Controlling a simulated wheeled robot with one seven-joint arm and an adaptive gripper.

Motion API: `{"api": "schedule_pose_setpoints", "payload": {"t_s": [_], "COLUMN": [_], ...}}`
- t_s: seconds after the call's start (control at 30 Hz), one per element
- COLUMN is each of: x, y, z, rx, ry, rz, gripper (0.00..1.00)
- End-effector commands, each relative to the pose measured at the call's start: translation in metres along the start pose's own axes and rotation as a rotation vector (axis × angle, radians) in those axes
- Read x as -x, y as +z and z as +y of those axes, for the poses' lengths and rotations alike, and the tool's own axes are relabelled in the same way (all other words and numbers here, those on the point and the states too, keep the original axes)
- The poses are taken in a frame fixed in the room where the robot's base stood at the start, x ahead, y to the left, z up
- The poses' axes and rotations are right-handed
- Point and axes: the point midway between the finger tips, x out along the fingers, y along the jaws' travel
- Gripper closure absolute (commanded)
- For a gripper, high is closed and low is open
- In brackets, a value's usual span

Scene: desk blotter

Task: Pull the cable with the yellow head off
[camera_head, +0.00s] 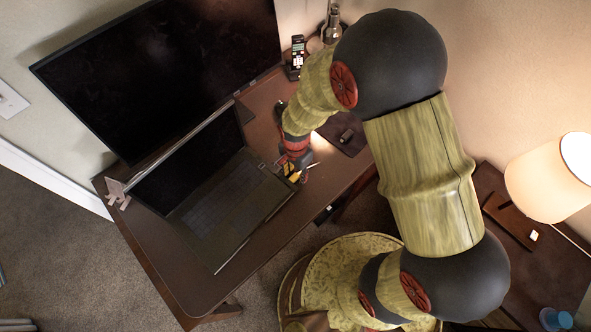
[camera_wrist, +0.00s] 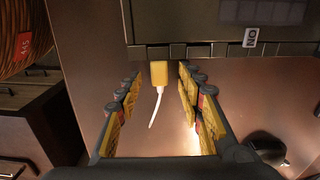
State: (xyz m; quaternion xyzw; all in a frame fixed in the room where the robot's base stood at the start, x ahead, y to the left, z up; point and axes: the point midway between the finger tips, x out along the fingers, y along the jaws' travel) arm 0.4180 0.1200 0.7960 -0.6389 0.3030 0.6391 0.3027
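The cable's yellow head (camera_wrist: 159,72) is at the top middle of the wrist view, against the edge of the dark laptop (camera_wrist: 205,25). Its short white cable (camera_wrist: 156,108) hangs down from it in the picture and ends loose. My gripper (camera_wrist: 159,82) is open, with yellow-padded fingers to the left and right of the head and a visible gap on each side. In the head view my gripper (camera_head: 296,177) is low at the right side of the laptop (camera_head: 228,200); the yellow head cannot be told apart from the finger pads there.
A large monitor (camera_head: 165,75) stands behind the laptop on the brown desk (camera_head: 165,255). A lamp (camera_head: 548,180) is far right.

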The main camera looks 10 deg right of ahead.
Motion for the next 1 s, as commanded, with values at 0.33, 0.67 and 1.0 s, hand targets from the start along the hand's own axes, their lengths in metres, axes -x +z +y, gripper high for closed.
{"api": "schedule_pose_setpoints", "payload": {"t_s": [0.33,0.67,1.0], "x": [-0.0007,-0.0007,-0.0007], "y": [0.0,0.0,0.0001], "z": [0.0,0.0001,0.0001], "rx": [0.0,0.0,0.0], "ry": [0.0,0.0,0.0], "rz": [0.0,0.0,0.0], "gripper": [0.67,0.85,1.0]}}
